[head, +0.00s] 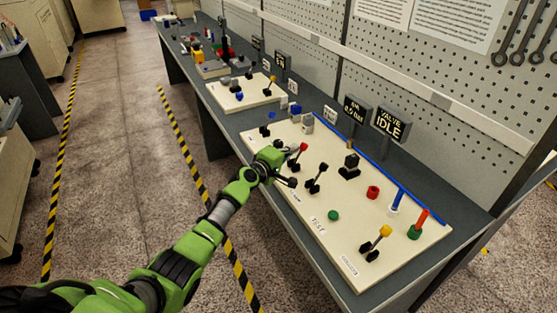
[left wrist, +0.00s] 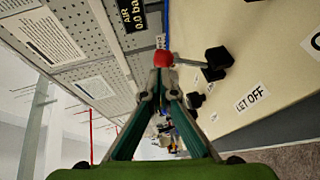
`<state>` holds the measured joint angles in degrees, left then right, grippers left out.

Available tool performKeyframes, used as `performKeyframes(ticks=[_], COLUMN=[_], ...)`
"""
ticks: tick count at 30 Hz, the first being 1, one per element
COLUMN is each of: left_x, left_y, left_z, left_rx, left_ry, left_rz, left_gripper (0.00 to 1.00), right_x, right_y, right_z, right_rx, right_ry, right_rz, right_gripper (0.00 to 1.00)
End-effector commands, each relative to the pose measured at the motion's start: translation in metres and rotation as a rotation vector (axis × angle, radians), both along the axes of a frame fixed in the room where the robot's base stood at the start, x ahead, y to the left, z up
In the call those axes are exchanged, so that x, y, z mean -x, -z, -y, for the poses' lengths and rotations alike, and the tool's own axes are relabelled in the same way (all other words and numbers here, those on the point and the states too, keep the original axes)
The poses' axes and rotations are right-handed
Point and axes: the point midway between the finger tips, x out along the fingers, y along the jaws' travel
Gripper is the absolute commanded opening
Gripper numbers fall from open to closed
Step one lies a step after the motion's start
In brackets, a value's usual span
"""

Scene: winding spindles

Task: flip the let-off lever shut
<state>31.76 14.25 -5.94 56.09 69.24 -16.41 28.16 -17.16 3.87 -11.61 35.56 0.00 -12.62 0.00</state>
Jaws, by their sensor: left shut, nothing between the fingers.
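The let-off lever has a red ball knob (head: 303,147), and its black base is largely hidden by my gripper in the head view. In the left wrist view the red knob (left wrist: 163,59) sits at the end of a shaft from a black base (left wrist: 216,62), beside the "LET OFF" label (left wrist: 252,97). My left gripper (head: 292,151) is shut and empty. In the left wrist view its fingertips (left wrist: 162,80) are right at the knob; I cannot tell whether they touch it. My right gripper is not in view.
The cream panel (head: 290,225) carries a black-knobbed lever (head: 317,178), a yellow-knobbed lever (head: 377,243), a green button (head: 333,215) and a red button (head: 373,192). The "VALVE IDLE" sign (head: 392,123) stands behind. A pegboard wall bounds the bench; floor in front is open.

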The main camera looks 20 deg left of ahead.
Motion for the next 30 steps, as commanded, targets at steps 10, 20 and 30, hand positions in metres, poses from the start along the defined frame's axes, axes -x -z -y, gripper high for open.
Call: performKeyframes(ticks=[10, 20, 30], left_x=[-0.014, -0.018, -0.018], left_y=[0.000, -0.001, -0.002], left_z=[0.012, 0.015, 0.015], left_rx=[0.002, 0.002, 0.002], left_ry=[0.001, 0.001, 0.001], left_rz=[0.003, 0.003, 0.003], left_gripper=[0.00, 0.00, 0.00], right_x=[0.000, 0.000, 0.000], right_y=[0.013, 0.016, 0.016], right_z=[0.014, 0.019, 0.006], right_rx=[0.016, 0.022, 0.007], right_ry=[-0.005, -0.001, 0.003], right_rz=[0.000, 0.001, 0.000], right_gripper=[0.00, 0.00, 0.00])
